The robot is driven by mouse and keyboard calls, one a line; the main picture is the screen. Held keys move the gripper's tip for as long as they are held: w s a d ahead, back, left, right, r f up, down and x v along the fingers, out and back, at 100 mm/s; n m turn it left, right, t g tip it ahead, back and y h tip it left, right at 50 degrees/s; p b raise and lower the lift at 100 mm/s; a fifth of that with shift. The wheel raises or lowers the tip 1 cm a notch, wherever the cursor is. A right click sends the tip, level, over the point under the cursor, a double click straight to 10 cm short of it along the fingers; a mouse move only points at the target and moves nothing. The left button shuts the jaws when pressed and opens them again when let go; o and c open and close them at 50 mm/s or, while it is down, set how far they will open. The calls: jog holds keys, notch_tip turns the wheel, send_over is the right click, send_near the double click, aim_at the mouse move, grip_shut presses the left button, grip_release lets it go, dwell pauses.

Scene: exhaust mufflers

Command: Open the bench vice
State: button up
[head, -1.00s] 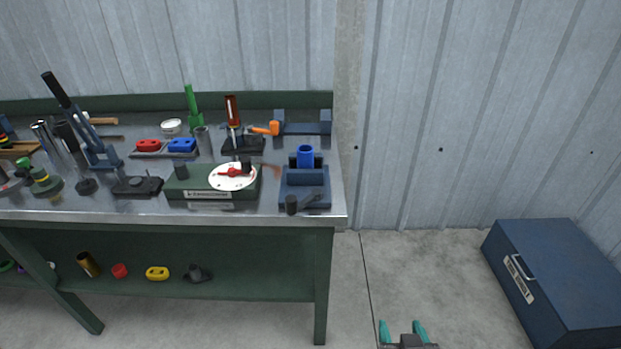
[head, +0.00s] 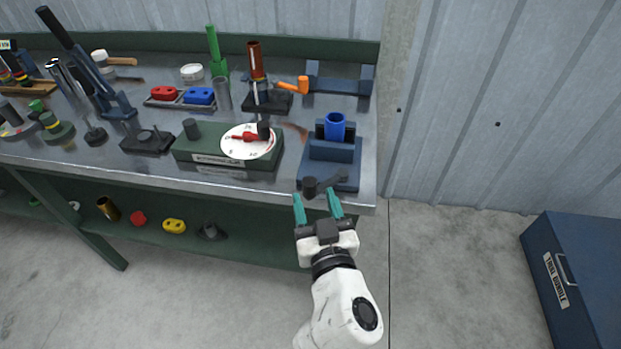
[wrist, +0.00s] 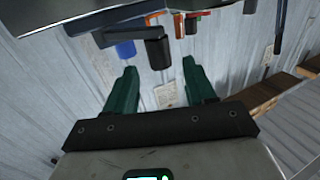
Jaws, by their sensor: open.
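The blue bench vice (head: 331,150) stands at the right front corner of the workbench, with a bright blue cylinder (head: 335,125) upright between its jaws. Its dark handle with a black knob (head: 310,186) sticks out at the front, near the bench edge. My gripper (head: 318,205) is open and empty, its two teal fingers pointing at the handle from just in front of the bench edge. In the wrist view, the black knob (wrist: 158,51) appears beyond and between the open fingers (wrist: 158,82), apart from them. The blue cylinder (wrist: 125,49) shows to its left.
Left of the vice is a green box with a white dial (head: 249,141). An orange-handled tool (head: 295,85) and a blue bracket (head: 340,83) lie behind it. A blue chest (head: 575,270) stands on the floor at right.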

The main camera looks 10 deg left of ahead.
aim_at(311, 190)
jog(key=shift+x, duration=2.6)
jog(key=shift+c, duration=0.3)
grip_shut()
